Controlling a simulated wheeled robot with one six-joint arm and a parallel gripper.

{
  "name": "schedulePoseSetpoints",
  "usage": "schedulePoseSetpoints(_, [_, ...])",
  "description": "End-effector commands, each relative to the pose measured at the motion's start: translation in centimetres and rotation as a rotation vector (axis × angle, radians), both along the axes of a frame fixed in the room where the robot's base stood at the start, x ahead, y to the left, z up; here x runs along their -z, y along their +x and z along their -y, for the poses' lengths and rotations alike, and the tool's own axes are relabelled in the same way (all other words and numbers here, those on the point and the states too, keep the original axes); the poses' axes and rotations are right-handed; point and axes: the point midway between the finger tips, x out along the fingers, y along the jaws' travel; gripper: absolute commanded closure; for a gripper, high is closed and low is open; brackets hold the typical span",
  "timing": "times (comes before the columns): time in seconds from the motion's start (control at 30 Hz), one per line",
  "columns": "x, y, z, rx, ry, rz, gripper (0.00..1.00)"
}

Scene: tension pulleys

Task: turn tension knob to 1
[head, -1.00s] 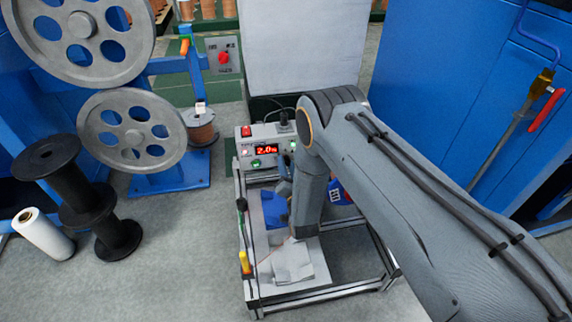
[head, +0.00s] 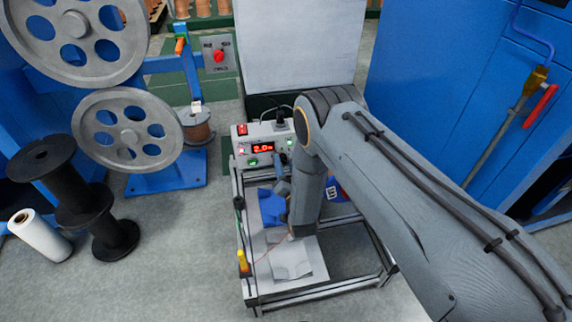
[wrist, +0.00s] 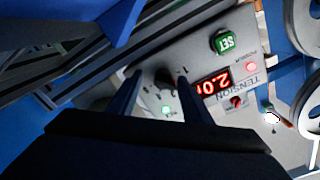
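The grey tension control box (head: 272,140) stands on the metal-framed cart in the head view. Its red display (head: 263,148) reads about 2.0; it also shows upside down in the wrist view (wrist: 212,84). A dark knob (wrist: 165,79) on the panel lies between my two fingers in the wrist view, with a small gap visible on each side. My gripper (wrist: 160,90) is open around or just in front of this knob; contact cannot be told. In the head view my arm hides most of the gripper and the knob.
The panel also carries a green SET button (wrist: 227,41), a small red knob (wrist: 237,102) and a red switch (head: 242,130). A white sheet (head: 290,262) lies on the cart (head: 330,290). Black spools (head: 62,185) stand at left, blue cabinets (head: 440,80) at right.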

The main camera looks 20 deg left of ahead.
Motion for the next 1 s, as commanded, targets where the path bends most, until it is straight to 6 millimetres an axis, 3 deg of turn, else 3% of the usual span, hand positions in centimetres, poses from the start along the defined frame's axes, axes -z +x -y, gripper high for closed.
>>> schedulePoseSetpoints(0.43, [-0.3,-0.3,0.0,-0.002,0.003,0.005,0.57])
schedulePoseSetpoints(0.8, [-0.3,-5.0,3.1,0.000,0.002,0.001,0.57])
schedulePoseSetpoints(1.0, [-0.2,-6.4,4.0,0.000,0.002,0.003,0.57])
